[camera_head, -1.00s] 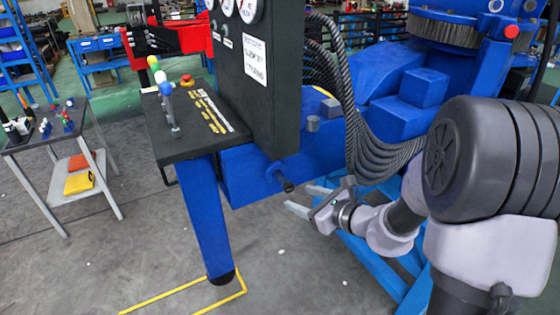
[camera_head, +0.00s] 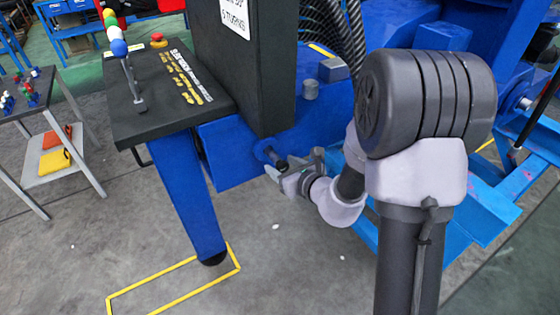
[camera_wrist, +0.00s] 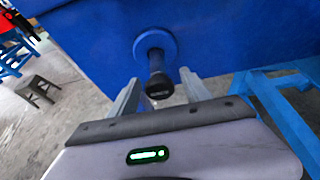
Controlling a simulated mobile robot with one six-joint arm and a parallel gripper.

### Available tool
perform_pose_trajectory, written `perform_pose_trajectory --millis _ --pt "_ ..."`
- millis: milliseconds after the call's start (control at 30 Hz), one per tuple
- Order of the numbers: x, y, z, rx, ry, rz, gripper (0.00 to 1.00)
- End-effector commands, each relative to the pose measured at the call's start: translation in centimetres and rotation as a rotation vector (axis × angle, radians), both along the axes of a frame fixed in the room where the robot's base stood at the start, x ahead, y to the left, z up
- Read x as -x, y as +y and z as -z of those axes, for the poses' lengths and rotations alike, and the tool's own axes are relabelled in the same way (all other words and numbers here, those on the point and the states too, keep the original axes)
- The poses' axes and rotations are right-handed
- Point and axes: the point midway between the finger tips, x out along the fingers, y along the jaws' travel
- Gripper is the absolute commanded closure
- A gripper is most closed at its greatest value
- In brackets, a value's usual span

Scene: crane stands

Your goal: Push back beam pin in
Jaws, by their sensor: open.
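The back beam pin (camera_head: 277,160) is a dark rod with a black knob, sticking out of a round blue collar on the blue beam (camera_head: 230,150). In the wrist view the pin (camera_wrist: 159,86) points toward the camera, and its collar (camera_wrist: 154,42) lies against the beam face (camera_wrist: 220,35). My gripper (camera_head: 294,163) is at the pin in the head view. In the wrist view my gripper (camera_wrist: 158,80) is open, one finger on each side of the pin knob, with visible gaps. No contact shows. How deep the pin sits is hidden.
A black control box (camera_head: 243,70) and lever panel (camera_head: 165,100) stand above the beam. A blue leg (camera_head: 190,195) goes down to a yellow floor outline (camera_head: 165,265). Light-blue frame bars (camera_wrist: 272,105) lie right of the gripper.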

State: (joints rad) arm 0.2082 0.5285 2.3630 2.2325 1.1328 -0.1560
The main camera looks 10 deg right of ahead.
Motion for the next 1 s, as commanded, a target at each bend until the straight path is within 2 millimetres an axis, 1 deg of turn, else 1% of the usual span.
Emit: perform_pose_trajectory --millis 233,367,400,467,500,533,1000 --pt "0.01 0.03 -0.01 0.000 0.000 0.001 0.44" --pt "0.00 0.02 -0.01 0.000 0.000 0.001 0.69" --pt "0.01 0.03 -0.01 0.000 0.000 0.000 0.77" --pt "0.01 0.03 -0.01 0.000 0.000 0.000 0.89" --pt "0.01 0.03 0.00 0.000 0.000 0.000 0.97" --pt "0.01 0.03 0.00 0.000 0.000 0.000 1.00" --pt "0.02 0.03 0.02 0.000 0.000 0.000 1.00"
